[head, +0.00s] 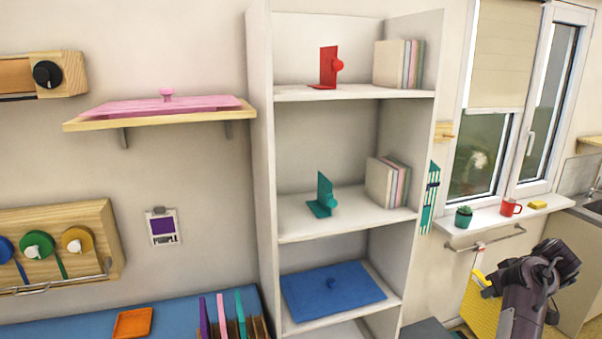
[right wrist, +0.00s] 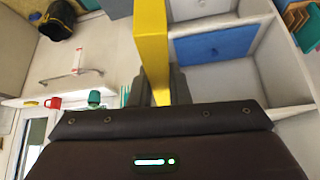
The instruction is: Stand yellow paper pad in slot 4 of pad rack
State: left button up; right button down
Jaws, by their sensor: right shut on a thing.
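The yellow paper pad (head: 477,309) hangs upright from my right gripper (head: 489,284) at the lower right of the head view, in front of the window wall. In the right wrist view the yellow pad (right wrist: 152,42) stands edge-on between the two dark fingers of my right gripper (right wrist: 162,88), which are shut on it. The wooden pad rack (head: 259,327) is at the bottom of the head view on the blue counter, partly cut off by the frame. Purple, pink and teal pads stand in it. Its right end shows no pad. Slot numbers cannot be read. My left gripper is out of view.
A tall white shelf unit (head: 262,180) stands between the rack and my right gripper. An orange tray (head: 132,323) lies on the blue counter (head: 70,325) left of the rack. A towel rail (head: 490,242) and a windowsill with a red mug (head: 510,207) are behind my right arm.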

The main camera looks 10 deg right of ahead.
jog(key=shift+s+a, duration=0.1)
jog(key=shift+s, duration=0.25)
jog(key=shift+a+f+n, duration=0.2)
jog(key=shift+a+n, duration=0.1)
jog(key=shift+a, duration=0.05)
jog(key=a+f+n+y, duration=0.2)
jog(key=a, duration=0.9)
jog(key=a+f+n+y, duration=0.1)
jog(key=a+f+n, duration=0.2)
jog(key=a, duration=0.8)
jog(key=s+a+r+n, duration=0.1)
jog(key=s+a+r, duration=0.2)
jog(key=s+a, duration=0.35)
jog(key=s+a+r, duration=0.3)
jog(key=a, duration=0.6)
notch_tip(320, 180, down, 14)
jog(key=b, duration=1.4)
jog(key=shift+f+g+y+b, duration=0.2)
jog(key=shift+g+y+b, duration=0.1)
jog(key=shift+g+y, duration=0.1)
jog(key=shift+a+r, duration=0.1)
jog(key=shift+r, duration=0.05)
